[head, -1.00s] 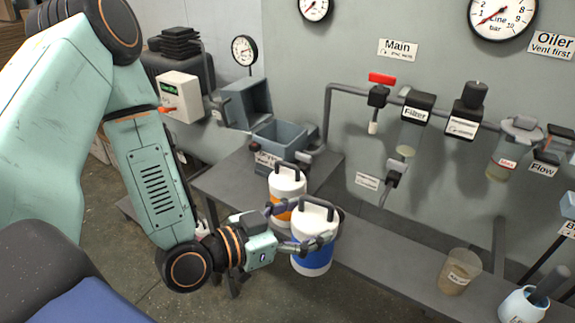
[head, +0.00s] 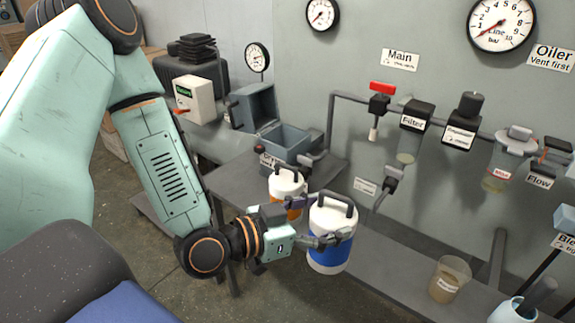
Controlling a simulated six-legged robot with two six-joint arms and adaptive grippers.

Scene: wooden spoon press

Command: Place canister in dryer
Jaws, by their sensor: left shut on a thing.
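My left gripper (head: 328,222) is shut around the body of a white canister with a blue band (head: 329,252) and a dark top handle. It holds this canister upright in front of the bench. A second white canister with an orange band (head: 286,181) stands behind and to the left, partly hidden by the gripper. The dryer (head: 285,146), a blue-grey box with its lid swung open, sits farther back on the bench. Its label is partly covered and its inside is only partly seen. My right gripper is not in view.
The grey bench (head: 235,190) has bare top left of the orange-banded canister. A beaker (head: 449,279) and a white pot (head: 510,309) stand at the right. Pipes, the filter (head: 412,130) and gauges (head: 501,25) line the wall. A white box with a red lever (head: 195,99) is at the back left.

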